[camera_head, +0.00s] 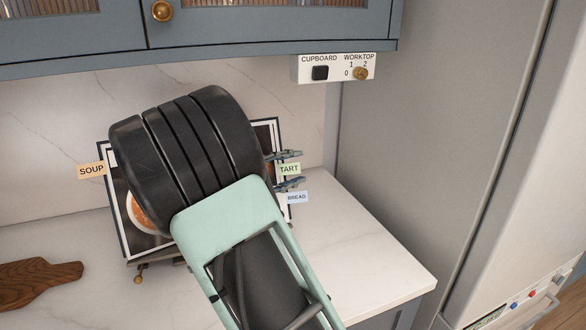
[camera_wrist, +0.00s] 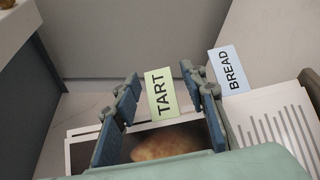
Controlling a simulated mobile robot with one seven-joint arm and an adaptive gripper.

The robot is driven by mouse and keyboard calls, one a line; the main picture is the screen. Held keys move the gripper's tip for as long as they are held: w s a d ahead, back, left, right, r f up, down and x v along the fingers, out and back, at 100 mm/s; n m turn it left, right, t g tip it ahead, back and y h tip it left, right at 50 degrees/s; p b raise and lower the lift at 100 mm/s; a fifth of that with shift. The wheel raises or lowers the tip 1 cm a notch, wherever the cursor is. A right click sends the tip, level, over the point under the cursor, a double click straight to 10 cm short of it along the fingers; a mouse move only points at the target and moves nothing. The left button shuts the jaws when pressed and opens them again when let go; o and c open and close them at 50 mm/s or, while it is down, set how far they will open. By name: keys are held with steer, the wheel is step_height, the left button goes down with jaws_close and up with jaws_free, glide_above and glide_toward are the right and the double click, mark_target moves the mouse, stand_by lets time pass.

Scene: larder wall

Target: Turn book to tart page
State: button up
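The cookbook (camera_head: 119,211) stands open on a stand on the worktop, mostly hidden behind my arm. A soup picture shows on its left side, where the orange SOUP tab (camera_head: 91,171) sticks out. The green TART tab (camera_head: 289,169) and blue BREAD tab (camera_head: 297,198) stick out at the right. My gripper (camera_head: 298,168) is open at the right edge. In the wrist view, the TART tab (camera_wrist: 162,93) stands between the two spread fingers (camera_wrist: 162,84), with gaps visible beside it. The BREAD tab (camera_wrist: 229,69) is outside the right finger.
A wooden board (camera_head: 38,283) lies at the left on the worktop (camera_head: 380,262). Wall cupboards (camera_head: 270,25) and a switch panel (camera_head: 335,69) hang above. A tall grey side panel (camera_head: 430,120) stands to the right. Worktop right of the book is clear.

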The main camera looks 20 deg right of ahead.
steer(key=shift+c, duration=0.3)
steer(key=c, duration=0.8)
steer(key=shift+s, duration=0.15)
